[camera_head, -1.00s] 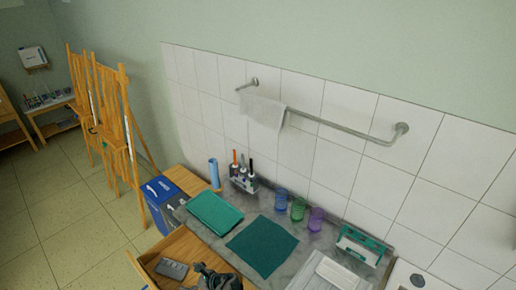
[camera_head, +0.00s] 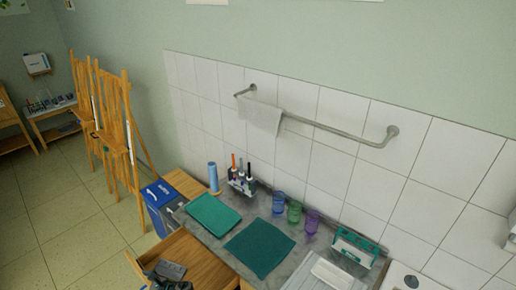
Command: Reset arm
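A dark gripper, which I take to be my left (camera_head: 165,282), shows only in part at the bottom edge, over the open wooden drawer (camera_head: 200,255). A small grey object (camera_head: 171,269) is right at it; I cannot tell if the fingers hold it or only lie beside it. The fingertips are too small and cut off to judge. My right gripper is not in view.
The grey counter holds a teal tray (camera_head: 213,215), a dark green cloth (camera_head: 260,247), a pen holder (camera_head: 241,182), a blue roll (camera_head: 213,178), coloured cups (camera_head: 295,212) and a green-and-white rack (camera_head: 355,247). A blue box (camera_head: 161,206) and easels (camera_head: 118,140) stand left.

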